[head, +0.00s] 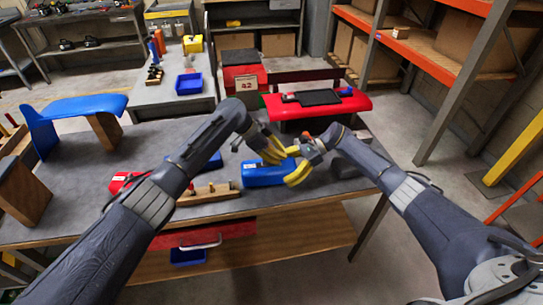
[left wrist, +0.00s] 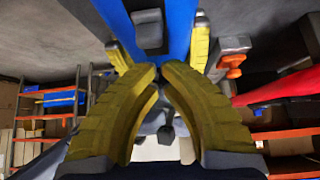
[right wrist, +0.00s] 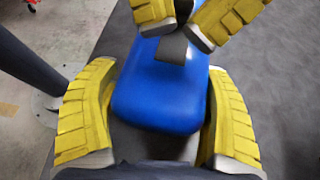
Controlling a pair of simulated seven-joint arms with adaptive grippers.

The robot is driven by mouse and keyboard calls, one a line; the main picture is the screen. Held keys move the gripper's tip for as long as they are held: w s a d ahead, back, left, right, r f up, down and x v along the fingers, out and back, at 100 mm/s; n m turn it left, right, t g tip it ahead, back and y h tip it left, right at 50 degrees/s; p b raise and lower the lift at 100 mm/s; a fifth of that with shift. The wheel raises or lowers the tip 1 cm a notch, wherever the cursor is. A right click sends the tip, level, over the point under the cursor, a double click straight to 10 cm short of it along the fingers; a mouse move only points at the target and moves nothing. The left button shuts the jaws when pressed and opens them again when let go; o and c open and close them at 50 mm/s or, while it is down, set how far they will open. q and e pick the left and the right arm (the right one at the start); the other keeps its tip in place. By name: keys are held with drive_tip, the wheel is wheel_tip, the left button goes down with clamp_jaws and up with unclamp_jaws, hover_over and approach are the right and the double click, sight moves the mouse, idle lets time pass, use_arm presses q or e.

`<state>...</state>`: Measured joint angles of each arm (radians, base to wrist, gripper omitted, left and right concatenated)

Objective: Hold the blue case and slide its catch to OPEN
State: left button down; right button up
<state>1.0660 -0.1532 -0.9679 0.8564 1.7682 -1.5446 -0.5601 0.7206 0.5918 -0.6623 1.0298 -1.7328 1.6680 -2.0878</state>
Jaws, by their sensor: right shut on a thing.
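The blue case (head: 262,174) lies near the front of the grey workbench. It also shows in the right wrist view (right wrist: 160,95) and the left wrist view (left wrist: 182,25). My right gripper (head: 292,164) has its yellow fingers on both sides of the case, shut on it. A dark grey catch (right wrist: 172,48) stands on the case's top; it also shows in the left wrist view (left wrist: 148,30). My left gripper (head: 270,154) is over the case, its fingertips almost together close beside the catch. Whether they touch it is unclear. No OPEN marking is readable.
On the workbench (head: 225,170), a wooden block stand (head: 210,194) and a red item (head: 122,182) lie left of the case. A blue curved panel (head: 75,108) stands at the left. A red kart part (head: 318,103) is behind my grippers.

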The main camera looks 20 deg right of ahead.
use_arm(q)
drive_tip(key=shift+d+r, duration=0.15)
drive_tip(key=shift+r, duration=0.2)
use_arm(e)
drive_tip(key=shift+s+d+f, duration=0.1)
drive_tip(key=shift+f, duration=0.1)
use_arm(q)
drive_tip(key=v, duration=0.9)
drive_tip(key=shift+r, duration=0.1)
